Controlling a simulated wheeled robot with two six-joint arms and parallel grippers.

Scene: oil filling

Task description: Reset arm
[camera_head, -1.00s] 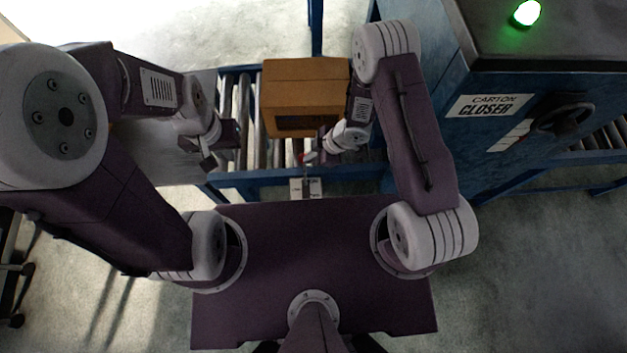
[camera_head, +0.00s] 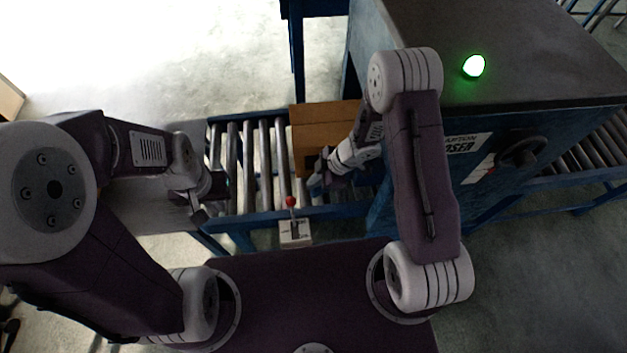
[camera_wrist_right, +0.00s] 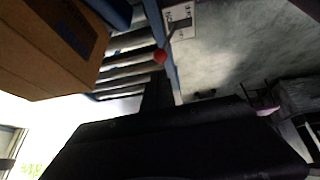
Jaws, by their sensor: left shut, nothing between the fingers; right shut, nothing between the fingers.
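My left gripper (camera_head: 200,213) is shut and empty, beside the left end of the roller conveyor (camera_head: 236,170). My right gripper (camera_head: 316,183) is shut and empty, over the conveyor's near edge, in front of the brown carton (camera_head: 306,137). My right forearm hides part of the carton. In the right wrist view the carton (camera_wrist_right: 50,50) is at upper left. A red-knobbed lever (camera_head: 291,202) stands on a white plate (camera_head: 295,232) at the conveyor's front rail, left of the right gripper. The lever's red knob also shows in the right wrist view (camera_wrist_right: 160,56).
A blue carton closer machine (camera_head: 480,215) with a lit green lamp (camera_head: 473,66) and a handwheel (camera_head: 522,151) stands on the right, close to my right arm. A grey panel (camera_head: 150,216) lies under my left arm. The floor beyond the conveyor is clear.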

